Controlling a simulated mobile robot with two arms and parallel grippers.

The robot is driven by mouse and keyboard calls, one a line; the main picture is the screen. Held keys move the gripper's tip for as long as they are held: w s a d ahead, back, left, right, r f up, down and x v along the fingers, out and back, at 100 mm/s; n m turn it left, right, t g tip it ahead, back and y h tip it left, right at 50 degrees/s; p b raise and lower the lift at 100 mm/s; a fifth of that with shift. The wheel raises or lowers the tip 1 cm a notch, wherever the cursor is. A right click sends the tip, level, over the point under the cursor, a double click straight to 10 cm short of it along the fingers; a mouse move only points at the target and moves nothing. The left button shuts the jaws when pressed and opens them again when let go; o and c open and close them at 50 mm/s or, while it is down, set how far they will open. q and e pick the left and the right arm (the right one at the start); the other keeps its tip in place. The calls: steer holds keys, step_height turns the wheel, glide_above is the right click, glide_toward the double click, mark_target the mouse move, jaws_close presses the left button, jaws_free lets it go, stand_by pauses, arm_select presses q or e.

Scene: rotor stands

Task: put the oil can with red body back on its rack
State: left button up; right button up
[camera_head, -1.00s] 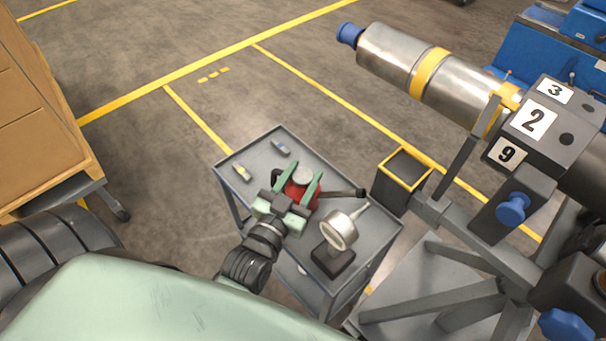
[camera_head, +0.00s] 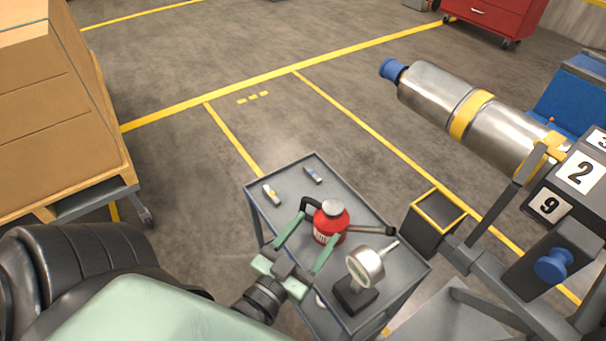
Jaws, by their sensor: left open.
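The oil can with a red body (camera_head: 329,230) stands upright on the grey cart (camera_head: 262,208). It has a grey cap, a dark handle on its left and a dark spout pointing right. My left gripper (camera_head: 318,229) is open, with its green fingers on the near side of the can, one towards each side. I cannot tell whether they touch it. A dark square holder with a yellow rim (camera_head: 437,211) stands right of the cart; whether it is the can's rack is unclear. My right gripper is not in view.
A dial gauge on a dark base (camera_head: 358,290) stands close to the can on the cart. Two small tools (camera_head: 271,195) lie at its far end. A rotor stand with a metal cylinder (camera_head: 440,93) is at the right; boxes (camera_head: 45,120) are at the left.

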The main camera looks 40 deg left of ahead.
arm_select(q)
steer(key=s, duration=0.4)
steer(key=shift+d, duration=0.1)
steer(key=shift+w, duration=0.1)
stand_by(0.4)
